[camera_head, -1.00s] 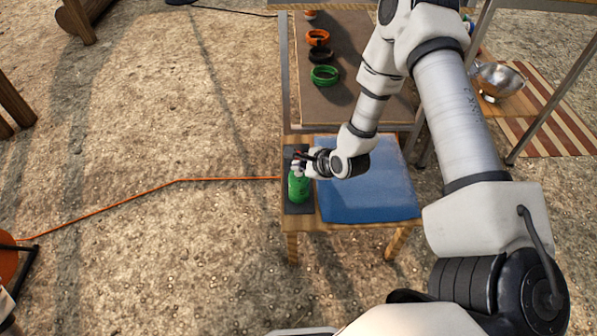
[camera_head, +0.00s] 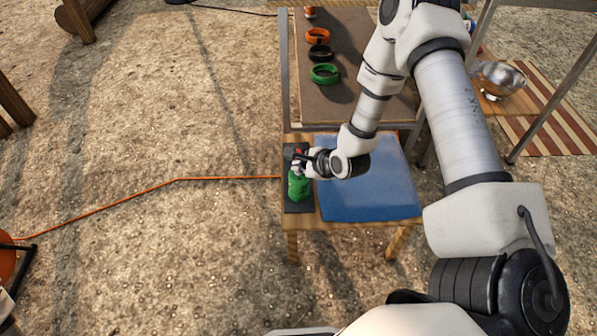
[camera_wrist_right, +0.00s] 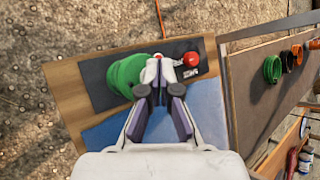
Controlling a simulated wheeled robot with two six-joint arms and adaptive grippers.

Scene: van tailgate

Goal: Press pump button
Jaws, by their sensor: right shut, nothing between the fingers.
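The green pump body (camera_head: 299,187) stands on a dark mat on the left of a small wooden table. In the right wrist view the green body (camera_wrist_right: 124,76) is left of my fingertips. A red round button (camera_wrist_right: 191,58) sits just right of the fingertips on the dark base, beside a white printed label. My right gripper (camera_head: 303,166) is over the mat, its fingers together and empty. In the wrist view the right gripper (camera_wrist_right: 167,72) lies between the green body and the red button. Whether it touches either is unclear. My left gripper is not in view.
A blue cloth (camera_head: 368,196) covers most of the small table (camera_head: 347,225). A brown board (camera_head: 352,60) behind it holds green, black and orange rings. An orange cable (camera_head: 178,180) runs left over the gravel. A metal bowl (camera_head: 499,80) stands at the right.

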